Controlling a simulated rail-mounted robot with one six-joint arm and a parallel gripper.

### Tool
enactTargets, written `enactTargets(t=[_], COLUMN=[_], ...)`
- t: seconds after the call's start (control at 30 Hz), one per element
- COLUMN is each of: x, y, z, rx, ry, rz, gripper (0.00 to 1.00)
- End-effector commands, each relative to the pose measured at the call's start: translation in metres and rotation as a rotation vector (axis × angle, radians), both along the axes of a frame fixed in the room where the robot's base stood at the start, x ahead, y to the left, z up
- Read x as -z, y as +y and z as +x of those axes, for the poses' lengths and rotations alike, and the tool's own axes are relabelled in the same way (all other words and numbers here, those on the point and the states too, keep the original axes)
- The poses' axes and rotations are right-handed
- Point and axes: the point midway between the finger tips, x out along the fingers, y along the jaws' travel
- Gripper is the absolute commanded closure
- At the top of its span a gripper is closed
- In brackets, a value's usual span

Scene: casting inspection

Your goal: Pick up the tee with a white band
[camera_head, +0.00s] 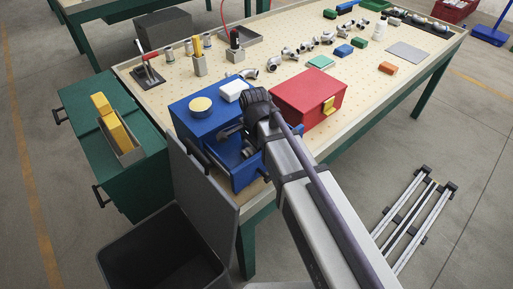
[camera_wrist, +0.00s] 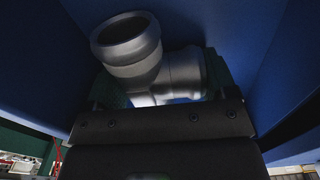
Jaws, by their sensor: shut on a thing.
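My gripper (camera_wrist: 160,84) is shut on a grey metal tee (camera_wrist: 142,58), which sits between the green finger pads in the wrist view. The tee's open round end faces up and left. A pale patch shows low on the tee, but I cannot tell whether it is a white band. Blue walls stand close on both sides. In the head view my gripper (camera_head: 231,131) is at the open drawer (camera_head: 254,174) of the blue box (camera_head: 205,122). My arm hides much of the drawer and the tee.
A red box (camera_head: 306,99) with a yellow latch stands right of the blue box. A yellow round lid and a white block lie on the blue box. Several metal fittings (camera_head: 289,53) lie farther back on the pegboard table. A dark bin (camera_head: 165,250) stands in front.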

Motion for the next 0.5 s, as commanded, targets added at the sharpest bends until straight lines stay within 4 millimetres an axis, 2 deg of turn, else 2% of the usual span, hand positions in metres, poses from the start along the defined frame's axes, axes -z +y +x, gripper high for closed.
enactTargets(t=[0.3, 0.37, 0.5], x=[-0.004, -0.01, -0.036], y=[0.0, 0.0, 0.0], z=[0.0, 0.0, 0.001], rx=[0.0, 0.0, 0.0], ry=[0.0, 0.0, 0.0], rz=[0.0, 0.0, 0.0], gripper=[0.68, 0.68, 0.68])
